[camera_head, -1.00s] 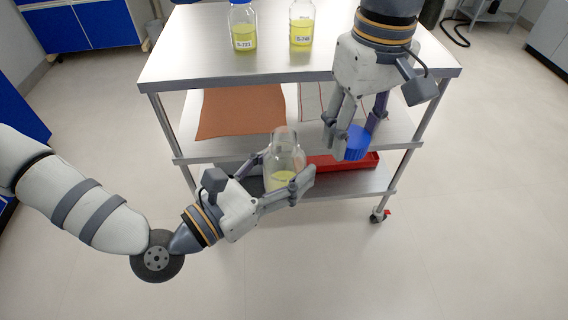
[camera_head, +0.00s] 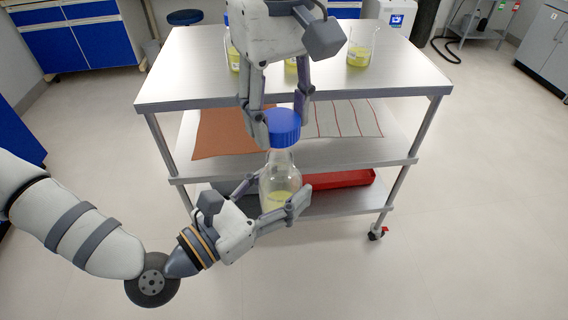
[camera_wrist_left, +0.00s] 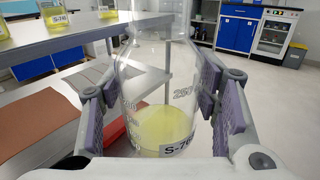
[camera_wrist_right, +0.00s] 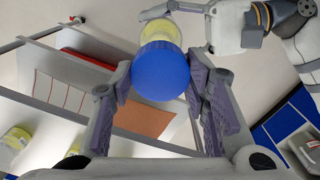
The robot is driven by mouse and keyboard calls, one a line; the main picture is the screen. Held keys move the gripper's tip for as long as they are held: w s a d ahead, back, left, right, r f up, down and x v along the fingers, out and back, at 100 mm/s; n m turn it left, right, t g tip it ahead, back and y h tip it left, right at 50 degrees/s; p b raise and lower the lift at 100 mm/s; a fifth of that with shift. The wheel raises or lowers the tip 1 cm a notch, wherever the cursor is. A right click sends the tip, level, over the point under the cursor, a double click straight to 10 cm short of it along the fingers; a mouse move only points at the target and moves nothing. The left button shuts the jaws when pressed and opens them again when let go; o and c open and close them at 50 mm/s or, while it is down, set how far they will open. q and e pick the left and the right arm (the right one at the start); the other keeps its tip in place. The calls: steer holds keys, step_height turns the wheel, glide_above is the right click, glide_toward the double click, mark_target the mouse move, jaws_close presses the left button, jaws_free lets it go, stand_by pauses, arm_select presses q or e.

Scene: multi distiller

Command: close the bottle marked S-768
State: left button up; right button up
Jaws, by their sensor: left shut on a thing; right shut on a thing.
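The clear glass bottle (camera_head: 281,184) with yellow liquid stands upright in my left gripper (camera_head: 272,196), in front of the cart. In the left wrist view the bottle (camera_wrist_left: 155,75) sits between both finger pads; its label reads "S-76" with the last digit unclear, and its mouth is out of frame. My right gripper (camera_head: 280,118) comes from above and is shut on the blue cap (camera_head: 284,128). The cap is right over the bottle's neck; I cannot tell whether it touches. In the right wrist view the cap (camera_wrist_right: 160,71) covers part of the bottle.
The steel cart's top (camera_head: 400,80) bears a beaker (camera_head: 361,48) and yellow-filled bottles, partly hidden by my right gripper. Lower down are a brown mat (camera_head: 222,135), a striped cloth (camera_head: 345,120) and a red tray (camera_head: 345,180). The floor right of the cart is free.

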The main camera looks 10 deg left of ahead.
mark_target(280, 155)
steer(key=shift+f, duration=1.35)
steer(key=shift+f, duration=0.85)
steer(key=shift+f, duration=0.6)
steer(key=m, duration=1)
